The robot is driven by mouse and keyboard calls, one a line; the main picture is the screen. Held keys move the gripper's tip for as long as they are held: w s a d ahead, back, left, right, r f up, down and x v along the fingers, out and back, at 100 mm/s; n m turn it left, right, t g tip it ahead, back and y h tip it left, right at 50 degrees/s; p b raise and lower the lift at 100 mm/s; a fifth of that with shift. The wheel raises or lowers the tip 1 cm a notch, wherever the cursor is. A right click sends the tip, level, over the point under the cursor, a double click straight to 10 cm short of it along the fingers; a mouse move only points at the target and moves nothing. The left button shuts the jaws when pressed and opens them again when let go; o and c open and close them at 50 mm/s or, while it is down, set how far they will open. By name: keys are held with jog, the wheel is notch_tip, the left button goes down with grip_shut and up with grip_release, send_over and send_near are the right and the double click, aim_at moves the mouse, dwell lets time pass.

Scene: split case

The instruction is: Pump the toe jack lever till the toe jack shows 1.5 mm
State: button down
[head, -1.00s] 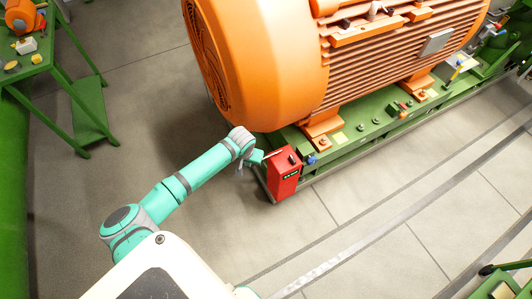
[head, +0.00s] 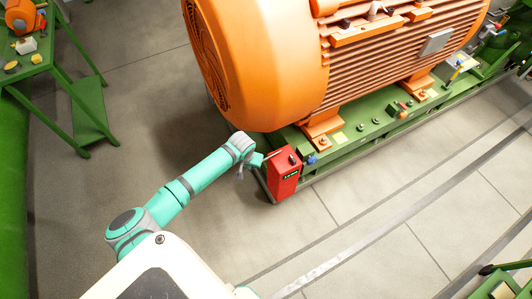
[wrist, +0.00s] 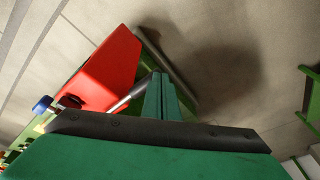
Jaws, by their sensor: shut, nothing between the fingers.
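The toe jack (head: 284,182) is a red box on the floor at the near left end of the green motor base. It has a small dark display on its front, too small to read here. In the wrist view the red jack (wrist: 105,68) fills the upper left. Its grey metal lever (wrist: 131,95) sticks out toward my fingers. My gripper (head: 256,163) is beside the jack's upper left side. In the wrist view my green fingers (wrist: 163,98) are together, with the lever end right at their left side. Whether they touch it, I cannot tell.
A large orange motor (head: 270,62) on a green base (head: 350,142) stands above and right of the jack. A blue knob (wrist: 42,104) is near the jack. A green table (head: 38,55) stands far left. The floor left of the jack is clear.

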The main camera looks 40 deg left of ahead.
notch_tip(320, 180, up, 8)
jog(key=shift+w+r, duration=0.25)
jog(key=shift+w, duration=0.1)
dwell(0.7)
jog(key=shift+d, duration=0.1)
notch_tip(320, 180, up, 7)
jog(key=shift+w, duration=0.2)
dwell(0.8)
jog(key=shift+d, duration=0.1)
